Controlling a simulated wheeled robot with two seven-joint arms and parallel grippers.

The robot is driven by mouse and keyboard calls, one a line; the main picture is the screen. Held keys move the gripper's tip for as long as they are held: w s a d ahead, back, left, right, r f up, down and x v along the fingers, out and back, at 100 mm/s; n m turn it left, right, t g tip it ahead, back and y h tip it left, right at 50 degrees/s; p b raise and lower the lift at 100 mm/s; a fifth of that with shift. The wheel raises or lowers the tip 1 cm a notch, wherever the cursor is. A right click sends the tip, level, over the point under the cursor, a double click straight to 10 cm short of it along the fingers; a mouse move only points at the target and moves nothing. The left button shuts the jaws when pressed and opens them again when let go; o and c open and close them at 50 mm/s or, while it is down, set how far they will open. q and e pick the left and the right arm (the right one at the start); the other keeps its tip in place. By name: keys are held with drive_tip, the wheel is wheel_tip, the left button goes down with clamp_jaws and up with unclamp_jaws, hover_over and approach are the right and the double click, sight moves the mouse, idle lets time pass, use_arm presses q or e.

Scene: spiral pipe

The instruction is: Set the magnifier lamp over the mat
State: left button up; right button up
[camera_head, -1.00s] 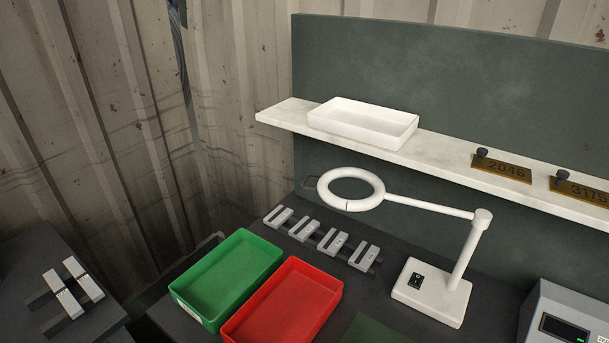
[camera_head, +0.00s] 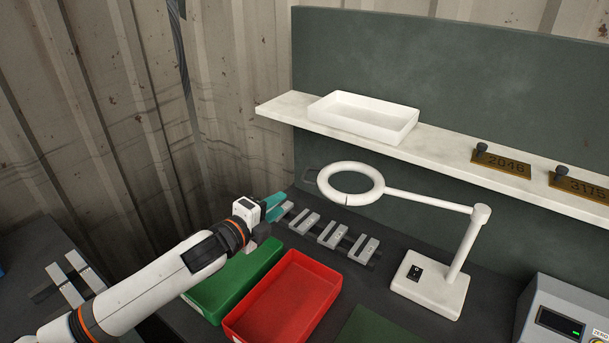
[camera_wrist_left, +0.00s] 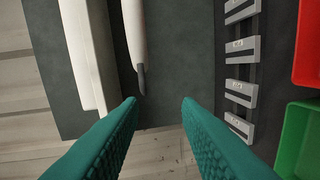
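The white magnifier lamp (camera_head: 430,295) stands on the bench, its arm running left to a ring head (camera_head: 350,201) with a dark handle (camera_head: 310,178) on its far left side. In the left wrist view a white part with a dark tip (camera_wrist_left: 140,78), apparently the ring's edge and handle, lies just ahead of the left fingertip. A dark green mat (camera_head: 372,328) shows partly at the bottom edge. My left gripper (camera_head: 274,205) is left of the ring and below it in the picture; its teal fingers (camera_wrist_left: 158,102) are apart and empty. My right gripper is not in view.
Green (camera_head: 225,292) and red (camera_head: 285,300) bins stand at the bench front, with a rack of grey clips (camera_head: 333,236) behind them. A white shelf (camera_head: 450,165) carrying a white tray (camera_head: 362,122) runs above. A grey meter box (camera_head: 560,315) is at right.

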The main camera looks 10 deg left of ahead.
sight(305, 173)
use_arm(q)
drive_tip(key=shift+m+t+h, duration=0.3)
drive_tip(key=shift+m, duration=0.5)
drive_tip(key=p+x, duration=0.1)
drive_tip(key=x, duration=0.3)
drive_tip(key=r+p+x, duration=0.1)
drive_tip(key=x, duration=0.3)
drive_tip(key=a+p+x, duration=0.1)
drive_tip(key=x, duration=0.3)
drive_tip(key=shift+w+d+r, duration=0.15)
drive_tip(key=shift+w+r, duration=0.2)
drive_tip(key=shift+w, duration=0.2)
clamp_jaws()
